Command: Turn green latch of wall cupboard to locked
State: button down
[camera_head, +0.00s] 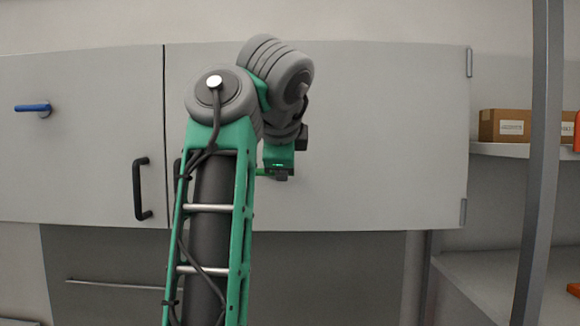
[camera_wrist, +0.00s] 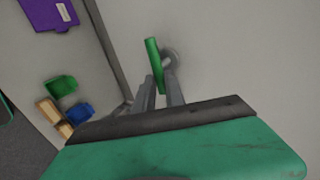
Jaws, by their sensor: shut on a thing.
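The wall cupboard (camera_head: 385,130) has two pale grey doors. Its green latch (camera_wrist: 154,62) shows in the wrist view as a short green bar beside a round grey mount on the door. My gripper (camera_wrist: 164,84) is shut on the lower part of this bar. In the head view my gripper (camera_head: 280,174) is at the right door, right of my arm. A small green tip of the latch (camera_head: 262,172) shows just left of it. The fingers hide part of the bar, and my arm hides part of the right door.
A blue latch (camera_head: 33,107) lies about level on the left door. A black handle (camera_head: 140,188) sticks out near the door gap. A grey post (camera_head: 540,160) and a shelf with a cardboard box (camera_head: 505,126) stand at right. A purple bin (camera_wrist: 48,13) shows in the wrist view.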

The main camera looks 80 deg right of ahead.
jog(key=shift+d+f, duration=0.1)
jog(key=shift+f, duration=0.1)
jog(key=c, duration=1.4)
grip_release()
jog(key=shift+w, duration=0.15)
jog(key=shift+r, duration=0.1)
